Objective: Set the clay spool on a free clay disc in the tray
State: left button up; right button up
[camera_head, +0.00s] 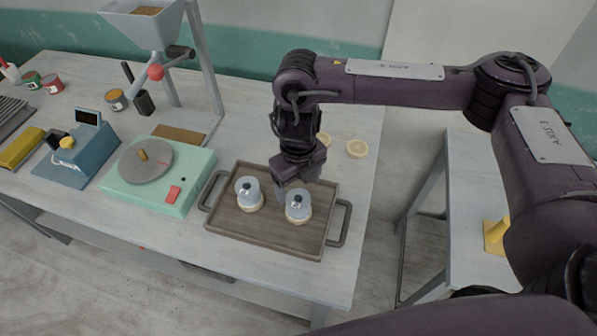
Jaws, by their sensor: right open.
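The wooden tray (235,222) with dark side handles lies near the table's front edge. Two small blue-grey spool-like pieces with dark tops stand upright in it, one at left (249,190) and one at right (298,203). Each rests on a pale clay disc, the left disc (251,209) and the right disc (298,221). My right gripper (281,192) is open, pointing down over the tray, between the two spools and close to the right one. I cannot tell if it touches that one. The gripper hides the tray's back right part. My left gripper is out of view.
A blue scale-like device (84,160), hopper stand (207,70) and small cans (116,99) are farther left. A side table (470,185) stands right.

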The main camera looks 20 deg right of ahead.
aim_at(298, 199)
jog(key=shift+r, duration=1.75)
jog(key=shift+f, duration=0.1)
